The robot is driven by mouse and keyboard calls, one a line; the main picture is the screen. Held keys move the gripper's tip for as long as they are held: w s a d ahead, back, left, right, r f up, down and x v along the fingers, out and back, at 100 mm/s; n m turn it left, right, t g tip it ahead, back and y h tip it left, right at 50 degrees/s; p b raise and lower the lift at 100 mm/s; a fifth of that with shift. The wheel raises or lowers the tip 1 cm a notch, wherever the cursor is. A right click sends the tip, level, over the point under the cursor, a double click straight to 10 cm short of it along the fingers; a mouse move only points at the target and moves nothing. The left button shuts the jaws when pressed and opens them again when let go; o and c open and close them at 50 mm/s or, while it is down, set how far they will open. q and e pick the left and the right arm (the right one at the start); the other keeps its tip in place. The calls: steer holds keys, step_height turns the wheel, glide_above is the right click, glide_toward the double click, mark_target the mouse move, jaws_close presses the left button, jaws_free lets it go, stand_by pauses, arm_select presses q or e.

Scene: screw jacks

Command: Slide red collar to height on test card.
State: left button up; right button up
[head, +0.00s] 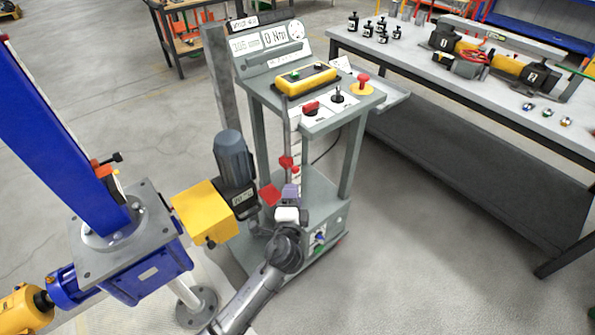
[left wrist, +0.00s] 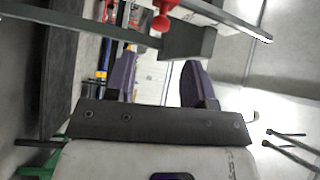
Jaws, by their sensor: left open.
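A small red collar (head: 287,162) sits on an upright pale scale strip at the front of the grey test stand (head: 352,150). Another red part (head: 270,195) is lower, left of my gripper. My left gripper (head: 291,191), with purple fingers, is just below the collar and apart from it. In the left wrist view its fingers (left wrist: 158,78) are spread with nothing held between them. A red knobbed part (left wrist: 160,15) shows beyond them; I cannot tell whether it is the collar. My right gripper is out of view.
The stand's top carries a display board (head: 268,42), a yellow button box (head: 306,79) and a red mushroom button (head: 362,82). A motor (head: 234,160) and a blue screw jack (head: 150,268) are at left. A workbench (head: 470,95) is at right, with clear floor before it.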

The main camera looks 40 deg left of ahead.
mark_target(296, 172)
arm_select(q)
steer(key=b+x, duration=0.1)
steer(key=x, duration=0.8)
steer(key=shift+w+a, duration=0.15)
steer(key=shift+w, duration=0.05)
steer(key=shift+c, duration=0.3)
jaws_close()
